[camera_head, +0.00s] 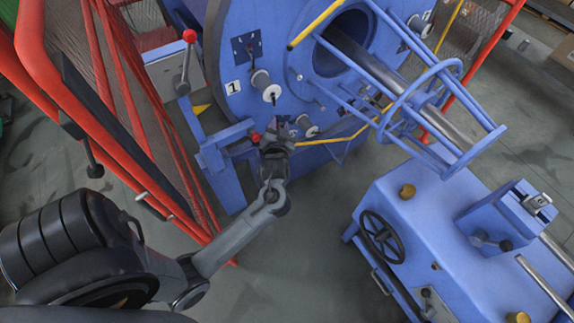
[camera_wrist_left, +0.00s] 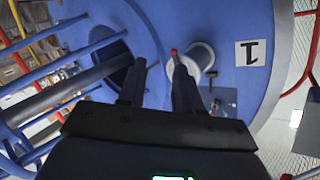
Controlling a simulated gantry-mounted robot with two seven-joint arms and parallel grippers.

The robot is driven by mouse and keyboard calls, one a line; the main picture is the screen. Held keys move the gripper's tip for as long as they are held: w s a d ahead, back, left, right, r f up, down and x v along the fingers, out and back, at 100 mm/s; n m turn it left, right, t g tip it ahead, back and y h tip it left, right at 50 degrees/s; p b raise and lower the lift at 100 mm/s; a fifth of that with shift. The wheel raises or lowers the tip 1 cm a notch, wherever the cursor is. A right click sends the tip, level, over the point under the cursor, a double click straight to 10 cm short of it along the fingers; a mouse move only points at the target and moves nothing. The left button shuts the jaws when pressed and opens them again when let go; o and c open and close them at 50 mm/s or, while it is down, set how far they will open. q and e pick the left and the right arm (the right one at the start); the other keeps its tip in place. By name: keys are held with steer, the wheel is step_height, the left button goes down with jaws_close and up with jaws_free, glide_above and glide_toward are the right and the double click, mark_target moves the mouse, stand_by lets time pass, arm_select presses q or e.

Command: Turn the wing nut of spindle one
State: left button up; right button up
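Spindle one (camera_head: 261,80) sticks out of the big blue disc beside the white label with a black 1 (camera_head: 233,87). Its outer end is pale, and I cannot make out the wing nut clearly. My left gripper (camera_head: 277,133) is below the spindle in the head view. In the left wrist view the left gripper (camera_wrist_left: 158,75) has its two dark fingers apart with nothing between them. There the spindle (camera_wrist_left: 201,56) is partly behind the right finger, and a small red tip (camera_wrist_left: 174,52) shows by it. My right gripper is not in view.
A lever with a red knob (camera_head: 190,36) stands left of the disc (camera_head: 215,40). A red mesh guard (camera_head: 110,90) is at the left. A blue tubular cage (camera_head: 420,90) sticks out from the disc. A blue machine with a handwheel (camera_head: 381,237) is at lower right.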

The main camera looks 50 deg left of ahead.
arm_select(q)
steer(key=s+d+f+m+t+h+b, duration=0.1)
steer(key=s+d+f+m+h+b, duration=0.2)
steer(key=d+f+h, duration=0.2)
steer(key=shift+d+f+h, duration=0.4)
steer(key=shift+d+f, duration=0.7)
steer(key=shift+d, duration=0.7)
steer(key=n+g+y+p, duration=0.95)
steer(key=n+y, duration=0.25)
steer(key=n, duration=0.2)
glide_toward(252, 52)
steer(key=shift+t, duration=0.45)
steer(key=a, duration=0.4)
steer(key=a+p, duration=0.1)
steer(key=a, duration=0.3)
steer(key=shift+w+a+r, duration=0.2)
steer(key=shift+r, duration=0.05)
steer(key=shift+a, duration=0.55)
jaws_close()
